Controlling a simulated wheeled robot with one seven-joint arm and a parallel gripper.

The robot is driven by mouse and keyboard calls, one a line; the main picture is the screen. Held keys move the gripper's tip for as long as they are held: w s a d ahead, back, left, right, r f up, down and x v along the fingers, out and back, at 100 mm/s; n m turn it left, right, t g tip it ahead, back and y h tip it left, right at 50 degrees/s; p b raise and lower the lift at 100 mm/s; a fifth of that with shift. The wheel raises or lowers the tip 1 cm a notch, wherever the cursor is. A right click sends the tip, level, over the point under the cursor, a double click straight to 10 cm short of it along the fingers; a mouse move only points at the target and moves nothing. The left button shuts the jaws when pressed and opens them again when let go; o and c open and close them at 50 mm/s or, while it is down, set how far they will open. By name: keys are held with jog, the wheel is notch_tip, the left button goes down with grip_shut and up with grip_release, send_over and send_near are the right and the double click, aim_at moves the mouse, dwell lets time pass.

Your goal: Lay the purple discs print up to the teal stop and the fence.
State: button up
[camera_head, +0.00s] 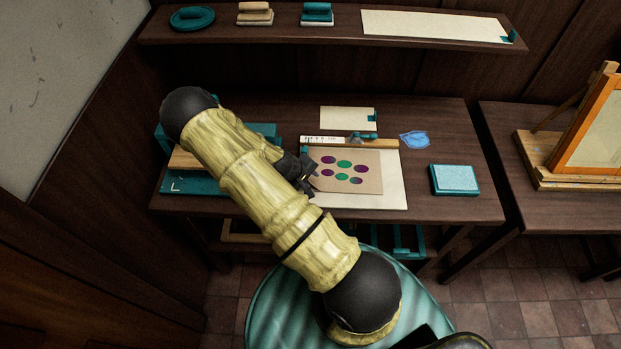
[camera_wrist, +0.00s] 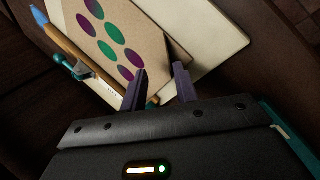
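The purple discs print (camera_head: 347,184) is a brown sheet with purple and teal ovals. It lies on a larger cream sheet (camera_head: 394,190) on the table, and it also shows in the wrist view (camera_wrist: 118,22). A small teal piece, probably the stop (camera_head: 304,150), sits near the fence's left end. My gripper (camera_head: 310,178) is at the print's left edge, fingers apart (camera_wrist: 160,77). Whether the edge lies between them is unclear.
A teal clamp (camera_head: 362,136) sits on the fence. A blue scrap (camera_head: 414,139) and a teal pad (camera_head: 454,180) lie to the right. Behind the fence is a cream card (camera_head: 345,118). A teal-edged stand (camera_head: 185,184) is left, partly hidden by my arm.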

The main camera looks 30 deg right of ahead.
jog(key=shift+d+r+p, duration=0.1)
jog(key=shift+r+p, duration=1.35)
jog(key=shift+r, duration=1.1)
jog(key=s+a+r+m+y+b, duration=0.1)
jog(key=s+a+r+y+b, duration=0.2)
jog(key=s+a+r+b, duration=0.2)
jog(key=s+a+r+m+t+y+b, duration=0.1)
jog(key=s+a+r+y+b, duration=0.2)
jog(key=r, duration=0.9)
jog(key=s+a+b, duration=0.2)
jog(key=s+a, duration=0.2)
jog(key=a, duration=0.2)
jog(key=shift+s+a+r+m, duration=0.2)
jog(key=shift+s+r+m, duration=0.1)
jog(key=shift+s+m, duration=0.1)
jog(key=shift+w, duration=0.1)
